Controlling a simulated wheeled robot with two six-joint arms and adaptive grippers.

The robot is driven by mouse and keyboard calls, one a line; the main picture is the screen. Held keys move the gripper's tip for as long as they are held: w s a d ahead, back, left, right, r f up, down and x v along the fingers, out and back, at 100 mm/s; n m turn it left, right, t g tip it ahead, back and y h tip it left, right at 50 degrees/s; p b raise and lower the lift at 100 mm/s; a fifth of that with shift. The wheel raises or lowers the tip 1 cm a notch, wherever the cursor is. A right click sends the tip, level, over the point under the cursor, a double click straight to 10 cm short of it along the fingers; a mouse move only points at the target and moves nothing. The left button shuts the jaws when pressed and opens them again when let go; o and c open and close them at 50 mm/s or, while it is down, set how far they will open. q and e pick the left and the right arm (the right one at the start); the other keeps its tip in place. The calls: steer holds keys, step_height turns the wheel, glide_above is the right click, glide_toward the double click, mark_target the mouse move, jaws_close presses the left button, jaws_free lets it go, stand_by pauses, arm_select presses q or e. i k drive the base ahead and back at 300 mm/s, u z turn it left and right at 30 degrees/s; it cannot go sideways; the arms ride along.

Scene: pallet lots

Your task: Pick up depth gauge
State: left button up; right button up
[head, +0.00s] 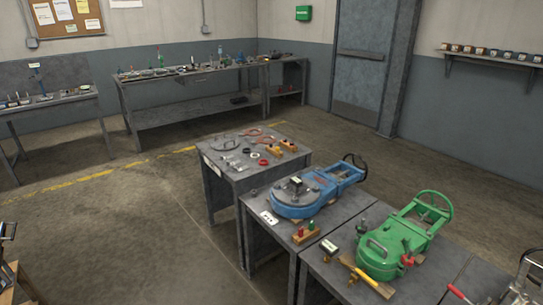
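I cannot single out a depth gauge; small tools in this head view are too small to tell apart. Small instruments lie on the long back bench (190,72) and on the left bench (50,101). Several small parts lie on the nearer grey table (238,172). Neither of my grippers can be made out in the head view.
A blue valve (300,197) and a green valve (392,248) sit on grey tables at the right. A grey door (362,60) and a shelf (490,54) of small items are behind. Open floor (120,225) lies left of the tables, with a yellow line (90,177).

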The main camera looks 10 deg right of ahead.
mark_target(296, 182)
steer(key=z, duration=0.2)
steer(key=i, duration=0.9)
steer(key=z, duration=0.35)
